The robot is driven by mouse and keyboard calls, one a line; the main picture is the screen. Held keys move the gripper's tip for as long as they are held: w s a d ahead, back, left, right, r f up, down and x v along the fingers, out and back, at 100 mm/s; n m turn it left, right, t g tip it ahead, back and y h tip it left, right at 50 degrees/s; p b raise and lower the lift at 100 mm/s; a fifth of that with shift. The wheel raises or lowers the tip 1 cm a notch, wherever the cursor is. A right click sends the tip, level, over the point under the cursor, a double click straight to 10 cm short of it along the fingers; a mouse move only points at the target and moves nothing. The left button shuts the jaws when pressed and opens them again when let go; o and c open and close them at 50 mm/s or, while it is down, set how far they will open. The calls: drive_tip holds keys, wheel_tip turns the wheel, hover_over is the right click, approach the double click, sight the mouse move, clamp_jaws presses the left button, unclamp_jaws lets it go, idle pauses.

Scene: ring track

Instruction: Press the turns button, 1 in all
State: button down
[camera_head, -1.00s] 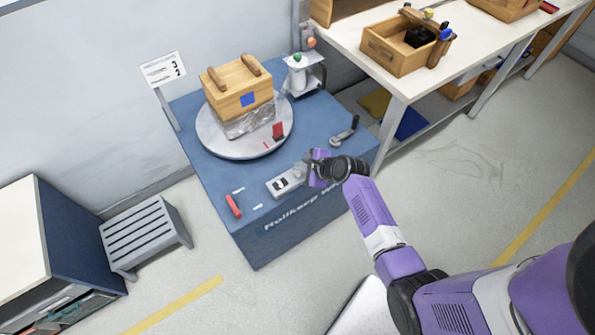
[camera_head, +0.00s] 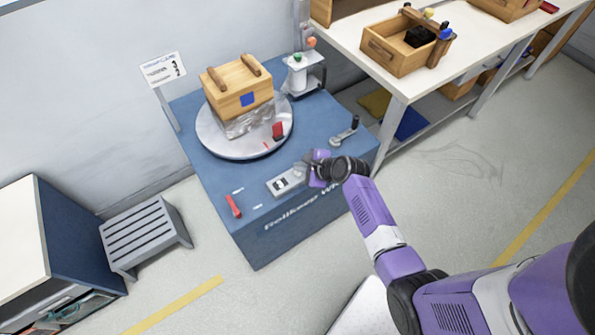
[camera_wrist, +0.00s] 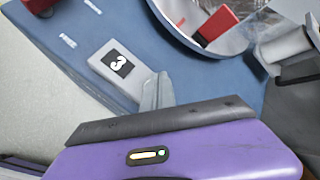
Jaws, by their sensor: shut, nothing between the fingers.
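A small grey box (camera_head: 284,184) lies on the front of the blue bench top. It has a black display, which reads 3 in the wrist view (camera_wrist: 117,64). My gripper (camera_head: 301,172) is shut and empty, with its fingertips at the right end of this box. In the wrist view the closed fingers (camera_wrist: 157,90) cover that end of the box. The button itself is hidden there, and I cannot tell whether the fingertips touch it.
Behind the box is a round turntable (camera_head: 214,139) carrying a wooden crate (camera_head: 232,103). A crank handle (camera_head: 345,132) is to the right, and a red piece (camera_head: 233,206) is to the left. A white workbench (camera_head: 360,28) stands at the back right.

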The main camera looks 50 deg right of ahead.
sight(300, 173)
drive_tip(key=shift+f, duration=0.35)
drive_tip(key=shift+f+b, duration=0.35)
drive_tip(key=shift+f, duration=0.15)
idle(0.9)
drive_tip(key=shift+r, duration=0.1)
drive_tip(key=shift+r+p, duration=0.85)
drive_tip(key=shift+p, duration=0.2)
wheel_tip(300, 173, up, 5)
drive_tip(key=p, duration=0.5)
idle(0.6)
